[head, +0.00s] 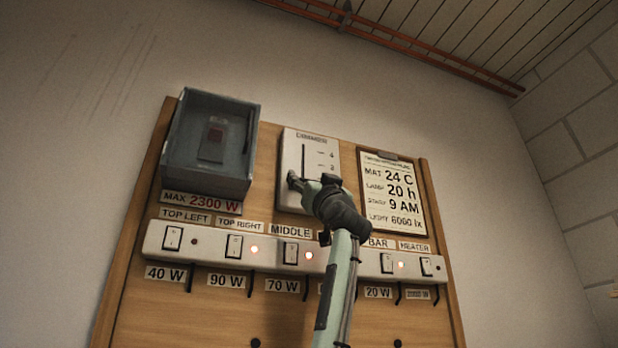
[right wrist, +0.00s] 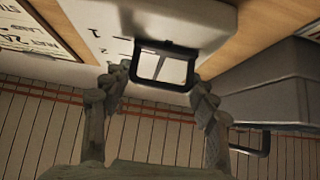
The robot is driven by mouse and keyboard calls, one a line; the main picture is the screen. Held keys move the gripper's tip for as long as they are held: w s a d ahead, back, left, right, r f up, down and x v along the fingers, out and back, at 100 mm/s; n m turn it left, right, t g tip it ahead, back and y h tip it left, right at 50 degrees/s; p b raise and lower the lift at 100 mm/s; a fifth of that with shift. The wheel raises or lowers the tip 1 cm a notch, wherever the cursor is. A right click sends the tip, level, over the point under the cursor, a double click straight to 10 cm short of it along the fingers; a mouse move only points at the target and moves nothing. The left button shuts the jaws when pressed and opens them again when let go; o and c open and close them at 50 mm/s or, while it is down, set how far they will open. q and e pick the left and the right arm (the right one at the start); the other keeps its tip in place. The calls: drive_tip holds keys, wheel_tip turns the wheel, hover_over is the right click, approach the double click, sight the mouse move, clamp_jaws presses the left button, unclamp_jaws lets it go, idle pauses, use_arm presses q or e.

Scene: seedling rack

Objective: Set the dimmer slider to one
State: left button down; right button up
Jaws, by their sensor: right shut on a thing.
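The white dimmer panel (head: 294,150) is mounted high on the wooden board, with a dark vertical slot and printed marks on its face. It also shows in the right wrist view (right wrist: 95,15), where the 1 and 2 marks are visible. My right gripper (head: 297,184) is at the lower part of the slot and hides the slider there. In the right wrist view, its fingers (right wrist: 162,82) are on both sides of the black slider handle (right wrist: 165,46), shut on it. The exact slider setting is hard to read. My left gripper is out of view.
A grey open-fronted box (head: 180,140) with a red switch stands out left of the dimmer. A clipboard note (head: 392,195) hangs to its right. Below runs a white switch strip (head: 213,243) with several rockers and lit red lamps.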

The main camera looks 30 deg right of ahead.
drive_tip(key=shift+f+h, duration=0.25)
drive_tip(key=shift+h, duration=0.05)
drive_tip(key=o, duration=1.5)
drive_tip(key=shift+d, duration=0.15)
drive_tip(key=shift+o, duration=0.2)
drive_tip(key=shift+s, duration=0.1)
drive_tip(key=v, duration=0.7)
drive_tip(key=shift+s+f, duration=0.15)
drive_tip(key=shift+s, duration=0.05)
